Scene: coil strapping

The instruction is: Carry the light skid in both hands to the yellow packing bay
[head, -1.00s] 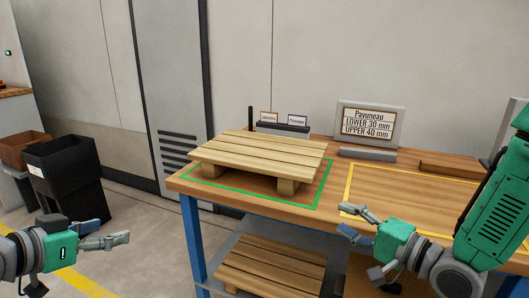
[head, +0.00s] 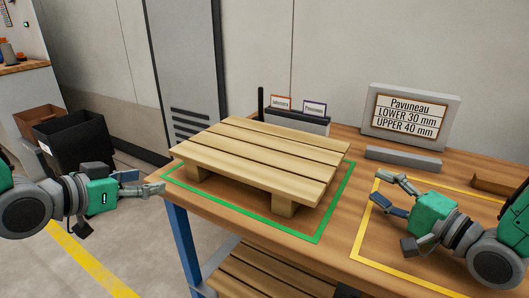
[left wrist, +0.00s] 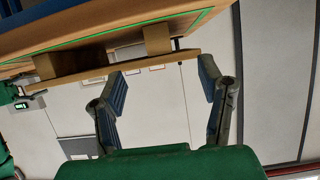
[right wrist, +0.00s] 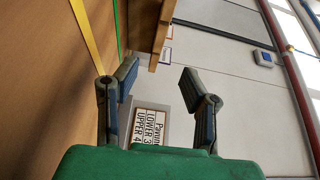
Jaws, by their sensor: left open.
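The light skid (head: 262,155), a slatted wooden pallet on block feet, rests inside the green outline on the bench. My left gripper (head: 150,182) is open and empty, just left of the skid near the bench's left edge; the skid's edge also shows in the left wrist view (left wrist: 90,75). My right gripper (head: 382,189) is open and empty over the yellow-outlined packing bay (head: 365,235), to the right of the skid and apart from it. The skid's end also shows at the top of the right wrist view (right wrist: 163,25).
A sign (head: 410,117) reading "Pavuneau LOWER 30 mm UPPER 40 mm" stands behind the bay, with a grey bar (head: 403,159) before it. A small card holder (head: 297,118) stands behind the skid. Another slatted skid (head: 262,275) lies on the lower shelf. Black bin (head: 75,140) stands left.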

